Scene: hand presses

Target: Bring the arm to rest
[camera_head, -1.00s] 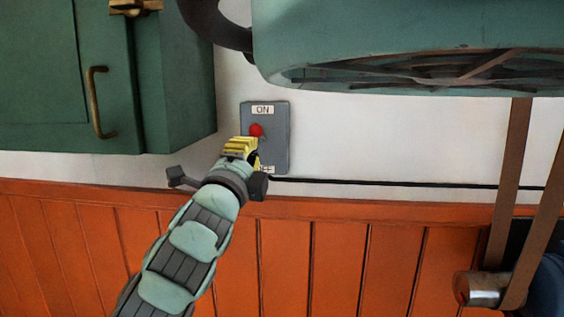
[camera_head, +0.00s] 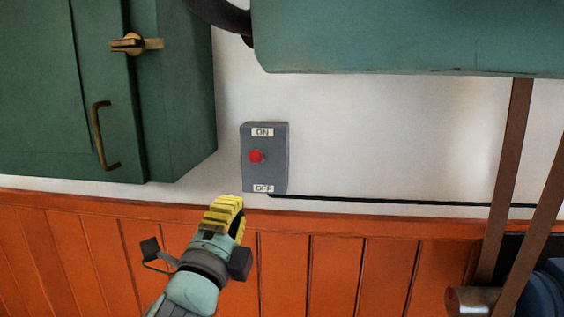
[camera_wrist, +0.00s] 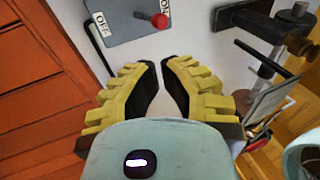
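My gripper (camera_head: 226,203) shows in the head view below the switch box, in front of the orange panelling. Its two yellow fingers also show in the wrist view (camera_wrist: 160,62), with a narrow empty gap between the tips. Nothing is held. The grey switch box (camera_head: 279,165) is on the white wall, labelled ON above and OFF below. Its red knob (camera_head: 256,156) stands between the labels. The box (camera_wrist: 128,22) and knob (camera_wrist: 160,20) are beyond the fingertips in the wrist view, apart from them.
A green cabinet (camera_head: 170,95) with a brass handle is at the left. A large green machine part (camera_head: 410,38) overhangs at the upper right. Brown belts (camera_head: 508,170) run down the right side to a metal shaft. A black cable (camera_head: 400,202) runs along the wall.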

